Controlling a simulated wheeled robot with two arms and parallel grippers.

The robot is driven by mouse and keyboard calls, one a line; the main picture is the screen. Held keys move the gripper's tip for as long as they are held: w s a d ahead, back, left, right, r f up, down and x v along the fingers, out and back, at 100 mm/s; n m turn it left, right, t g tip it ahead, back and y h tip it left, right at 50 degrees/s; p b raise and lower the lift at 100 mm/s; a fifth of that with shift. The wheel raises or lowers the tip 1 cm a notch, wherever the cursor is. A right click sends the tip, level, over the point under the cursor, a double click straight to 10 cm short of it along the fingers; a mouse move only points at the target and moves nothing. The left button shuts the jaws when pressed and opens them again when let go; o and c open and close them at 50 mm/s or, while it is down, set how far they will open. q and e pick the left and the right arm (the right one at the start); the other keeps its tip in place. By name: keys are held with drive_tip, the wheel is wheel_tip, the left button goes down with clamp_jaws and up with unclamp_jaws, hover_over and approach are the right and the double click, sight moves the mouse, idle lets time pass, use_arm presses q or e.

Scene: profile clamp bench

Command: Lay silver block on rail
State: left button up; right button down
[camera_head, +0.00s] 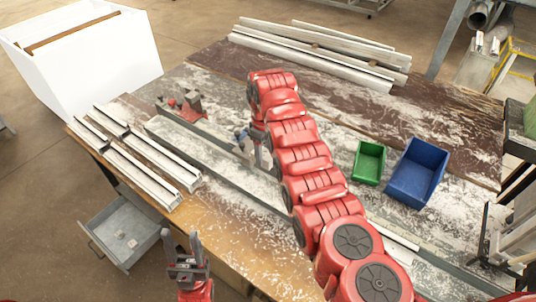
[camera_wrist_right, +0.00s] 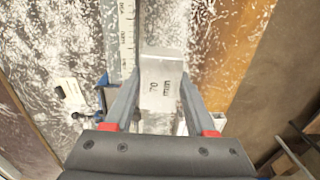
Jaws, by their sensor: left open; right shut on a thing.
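The silver block (camera_wrist_right: 160,82), marked "70 mm", is between the fingers of my right gripper (camera_wrist_right: 162,100) in the right wrist view. The gripper is shut on it. A grey metal strip, seemingly the rail (camera_wrist_right: 162,25), runs beneath it; I cannot tell whether they touch. In the head view my right gripper (camera_head: 255,150) points down over the bench middle, and the block is hard to make out there. The rail (camera_head: 222,180) runs diagonally along the bench, partly hidden by my right arm. My left gripper (camera_head: 186,252) is open and empty before the bench's front edge.
A ruler strip (camera_wrist_right: 127,38) runs beside the rail. A red clamp (camera_head: 183,105) stands at the bench's left. Aluminium profiles lie at the left (camera_head: 135,155) and back (camera_head: 315,55). A green bin (camera_head: 369,162) and a blue bin (camera_head: 417,172) stand right of my arm.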

drive_tip(key=shift+w+f, duration=0.1)
drive_tip(key=shift+f, duration=0.25)
drive_tip(key=shift+s+f, duration=0.2)
drive_tip(key=shift+f, duration=0.4)
wheel_tip(320, 180, down, 9)
drive_tip(key=b, duration=0.6)
drive_tip(key=shift+w+r, duration=0.1)
drive_tip(key=shift+r, duration=0.05)
drive_tip(key=shift+f+b, duration=0.65)
drive_tip(key=shift+f, duration=0.1)
drive_tip(key=shift+f+b, duration=0.3)
drive_tip(key=shift+c, duration=0.7)
unclamp_jaws()
drive_tip(key=shift+r, duration=0.15)
